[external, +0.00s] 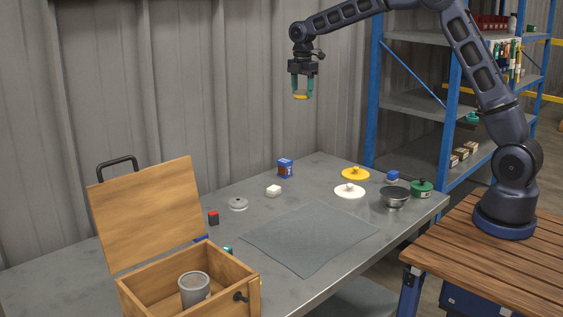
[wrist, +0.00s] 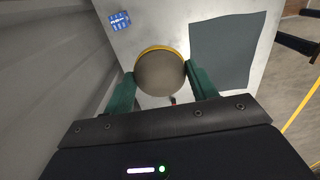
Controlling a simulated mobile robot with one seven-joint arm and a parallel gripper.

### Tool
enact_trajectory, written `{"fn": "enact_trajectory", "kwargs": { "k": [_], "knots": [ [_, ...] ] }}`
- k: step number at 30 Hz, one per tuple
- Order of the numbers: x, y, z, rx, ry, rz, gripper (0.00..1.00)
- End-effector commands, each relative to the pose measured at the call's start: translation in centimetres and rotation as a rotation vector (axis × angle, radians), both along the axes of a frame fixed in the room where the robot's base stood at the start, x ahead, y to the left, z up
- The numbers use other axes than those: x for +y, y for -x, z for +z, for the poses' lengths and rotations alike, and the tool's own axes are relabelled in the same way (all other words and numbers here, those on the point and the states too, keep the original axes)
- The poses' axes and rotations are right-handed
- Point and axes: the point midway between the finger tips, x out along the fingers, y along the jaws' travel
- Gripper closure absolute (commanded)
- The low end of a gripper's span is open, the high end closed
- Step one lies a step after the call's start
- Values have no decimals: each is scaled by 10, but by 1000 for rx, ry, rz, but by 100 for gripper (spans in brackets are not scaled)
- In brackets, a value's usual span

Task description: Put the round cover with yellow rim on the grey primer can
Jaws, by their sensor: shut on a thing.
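My gripper (external: 301,86) is raised high above the back of the table, its green fingers pointing down. It is shut on the round cover with yellow rim (external: 300,96). In the wrist view the cover (wrist: 160,73) is a grey-brown disc with a yellow edge, between the two fingers of my gripper (wrist: 160,88). The grey can (external: 194,291) stands upright inside the open wooden box at the front left, far below and left of my gripper. The can is out of the wrist view.
The wooden box (external: 247,280) has its lid (external: 148,212) raised at the back left. A yellow lid (external: 355,174), a white lid (external: 349,191), a grey lid (external: 238,204) and a metal bowl (external: 395,197) are on the table. A grey mat (external: 308,239) lies bare at centre.

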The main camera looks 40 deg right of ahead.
Motion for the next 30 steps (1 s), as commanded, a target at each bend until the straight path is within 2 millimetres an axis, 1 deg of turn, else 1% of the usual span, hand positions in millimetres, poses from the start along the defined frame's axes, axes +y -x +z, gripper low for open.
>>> {"fn": "enact_trajectory", "kwargs": {
  "k": [1,5,8,9,11,12,17,18,23,24,26,27,29,30],
  "knots": [
    [15,-1,0,0,0,28,69],
    [55,-4,1,-2,0,110,69],
    [93,-5,2,-2,1,188,69],
    [111,-4,2,-1,1,224,69],
    [137,-3,2,-2,1,277,69],
    [155,-1,2,-2,1,314,69],
    [224,9,3,-2,2,453,69],
    [242,13,3,-2,2,489,69],
    [309,31,4,-1,2,626,69],
    [326,36,4,-2,2,660,69],
    [351,45,4,-2,2,710,69],
    [368,52,4,-2,1,745,69],
    [392,63,4,-2,1,795,69],
    [408,70,4,-2,1,828,69]
  ]
}}
